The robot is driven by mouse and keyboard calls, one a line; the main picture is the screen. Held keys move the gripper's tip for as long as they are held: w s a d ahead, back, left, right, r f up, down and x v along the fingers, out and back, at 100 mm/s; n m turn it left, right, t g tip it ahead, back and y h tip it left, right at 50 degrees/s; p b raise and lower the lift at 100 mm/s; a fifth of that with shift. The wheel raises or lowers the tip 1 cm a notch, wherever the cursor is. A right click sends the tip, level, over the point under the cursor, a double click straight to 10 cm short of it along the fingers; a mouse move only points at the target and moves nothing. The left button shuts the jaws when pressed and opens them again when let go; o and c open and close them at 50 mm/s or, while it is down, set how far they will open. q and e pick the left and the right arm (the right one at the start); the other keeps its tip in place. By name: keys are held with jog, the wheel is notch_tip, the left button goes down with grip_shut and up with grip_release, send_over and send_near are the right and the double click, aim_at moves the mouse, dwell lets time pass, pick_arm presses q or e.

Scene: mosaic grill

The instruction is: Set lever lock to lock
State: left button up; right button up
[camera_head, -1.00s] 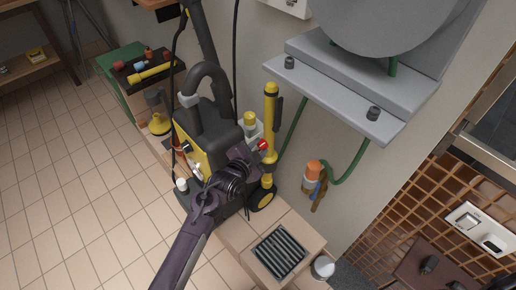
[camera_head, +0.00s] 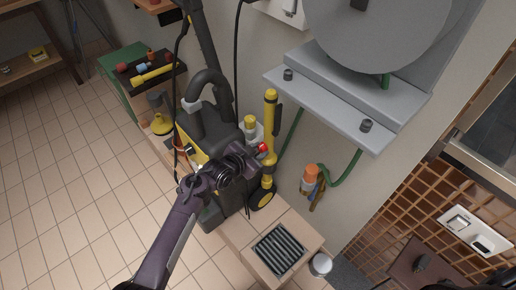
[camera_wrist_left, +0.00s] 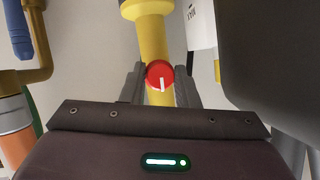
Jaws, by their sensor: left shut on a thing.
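A red round knob (camera_head: 263,147) with a white line sits on a yellow upright pipe (camera_head: 270,112) beside the black and yellow machine. In the left wrist view the knob (camera_wrist_left: 160,73) is between my two fingers, its white line pointing down in the picture. My left gripper (camera_head: 256,153) is shut on the knob; it also shows in the left wrist view (camera_wrist_left: 160,84). The wrist hides part of the machine and the lower pipe in the head view. I cannot tell which mark means lock. My right gripper is not in view.
The black and yellow machine (camera_head: 212,118) stands close left of the pipe. A grey metal shelf (camera_head: 325,98) juts from the wall above right. A low box with a black grate (camera_head: 278,250) is below. The tiled floor at left is free.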

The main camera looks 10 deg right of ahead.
pick_arm(q)
jog(key=shift+n+g, duration=0.3)
dwell(0.5)
jog(key=o, duration=1)
jog(key=shift+a, duration=0.1)
jog(key=shift+p+v, duration=0.65)
jog(key=shift+v, duration=3.2)
jog(key=shift+a+f, duration=0.1)
